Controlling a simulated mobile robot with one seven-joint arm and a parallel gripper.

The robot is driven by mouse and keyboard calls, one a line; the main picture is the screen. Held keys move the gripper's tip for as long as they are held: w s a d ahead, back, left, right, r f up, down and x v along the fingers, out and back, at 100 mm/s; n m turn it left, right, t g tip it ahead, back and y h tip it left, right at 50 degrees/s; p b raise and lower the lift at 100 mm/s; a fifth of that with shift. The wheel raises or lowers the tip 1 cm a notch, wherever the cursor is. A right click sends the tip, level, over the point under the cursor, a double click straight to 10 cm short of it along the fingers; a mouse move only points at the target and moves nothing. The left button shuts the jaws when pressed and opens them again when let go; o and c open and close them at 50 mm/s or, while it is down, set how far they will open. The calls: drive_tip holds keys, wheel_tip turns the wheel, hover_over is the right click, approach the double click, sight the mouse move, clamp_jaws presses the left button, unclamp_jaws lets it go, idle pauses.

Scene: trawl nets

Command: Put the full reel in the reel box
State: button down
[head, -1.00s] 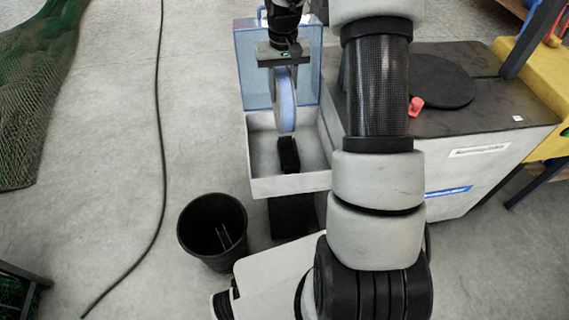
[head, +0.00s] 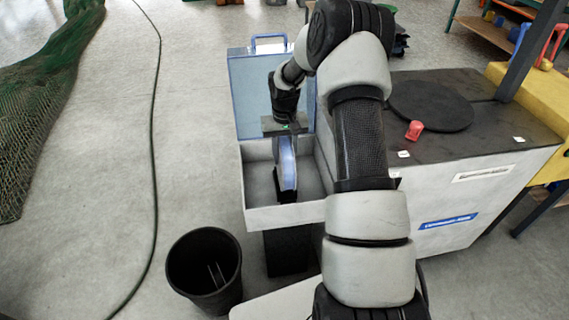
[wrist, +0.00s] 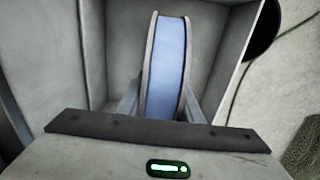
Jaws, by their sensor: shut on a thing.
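The full reel (head: 287,163), wound with blue line between pale flanges, stands upright inside the reel box. The reel box (head: 284,217) is a light grey open tray with its clear blue lid (head: 246,95) raised at the back. My gripper (head: 285,140) reaches down into the box from above and is shut on the reel. In the wrist view the reel (wrist: 166,70) sits between the two fingers (wrist: 160,108), with the box walls around it. A black holder (head: 284,188) is at the reel's lower edge; whether the reel touches it I cannot tell.
A black bin (head: 204,270) stands on the floor in front of the box. A grey cabinet (head: 480,150) with a black disc (head: 430,106) and a red object (head: 414,130) is at the right. A green net (head: 45,110) and a cable (head: 155,150) lie at the left.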

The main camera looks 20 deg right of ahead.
drive_tip(key=shift+f, duration=1.35)
drive_tip(key=shift+f+b, duration=0.1)
drive_tip(key=shift+b, duration=0.2)
drive_tip(key=shift+f, duration=0.1)
drive_tip(key=c, duration=1.3)
unclamp_jaws()
drive_tip(key=shift+o, duration=0.2)
